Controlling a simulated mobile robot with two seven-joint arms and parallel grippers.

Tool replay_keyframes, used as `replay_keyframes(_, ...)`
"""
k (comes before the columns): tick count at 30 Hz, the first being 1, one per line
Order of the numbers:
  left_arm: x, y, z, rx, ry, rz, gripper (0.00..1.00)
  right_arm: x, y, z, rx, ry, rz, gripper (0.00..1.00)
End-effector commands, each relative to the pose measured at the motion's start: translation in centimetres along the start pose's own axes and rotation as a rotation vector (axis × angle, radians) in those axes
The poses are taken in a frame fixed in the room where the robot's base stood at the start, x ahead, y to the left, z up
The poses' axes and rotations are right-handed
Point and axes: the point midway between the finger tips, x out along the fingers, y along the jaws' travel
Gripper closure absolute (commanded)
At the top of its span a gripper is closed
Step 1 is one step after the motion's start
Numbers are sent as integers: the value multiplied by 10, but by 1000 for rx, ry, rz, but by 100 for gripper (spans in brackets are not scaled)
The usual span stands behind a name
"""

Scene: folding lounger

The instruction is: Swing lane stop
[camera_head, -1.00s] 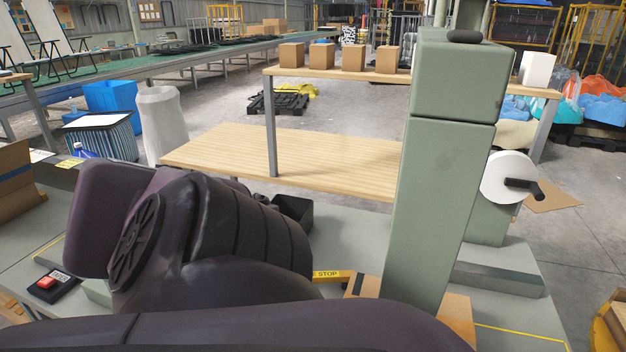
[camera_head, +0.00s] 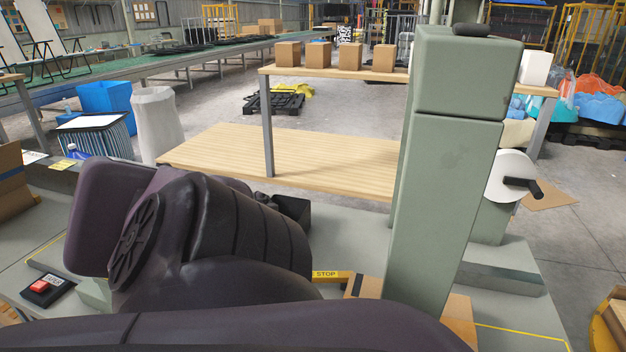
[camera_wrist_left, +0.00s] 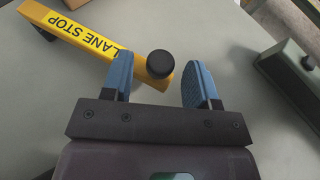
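The yellow lane stop bar (camera_wrist_left: 90,38), lettered "LANE STOP", shows in the left wrist view. It lies across the upper left, with a round black knob (camera_wrist_left: 160,64) at its right end. My left gripper (camera_wrist_left: 165,80) is open, and its blue fingers stand apart on either side of the knob. I cannot tell how far the fingertips are above the bar. In the head view the end of the bar (camera_head: 328,274) shows in part beyond my dark arm, which hides the rest and the left gripper. My right gripper is not in view.
A tall green machine column (camera_head: 448,190) with a white crank wheel (camera_head: 512,176) stands right of the bar. A red button (camera_head: 40,287) sits at the left front. A wooden shelf (camera_head: 290,155) lies behind. A green block (camera_wrist_left: 292,72) is at the wrist view's right.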

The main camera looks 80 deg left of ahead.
Motion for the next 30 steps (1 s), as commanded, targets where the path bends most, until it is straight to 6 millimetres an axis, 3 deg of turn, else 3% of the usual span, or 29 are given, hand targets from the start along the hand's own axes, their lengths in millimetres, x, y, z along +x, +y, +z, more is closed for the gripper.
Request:
replay_keyframes(11,-4,0,9,2,-1,0,46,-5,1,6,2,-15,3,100)
replay_keyframes(30,-50,0,121,3,0,0,46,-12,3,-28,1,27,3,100)
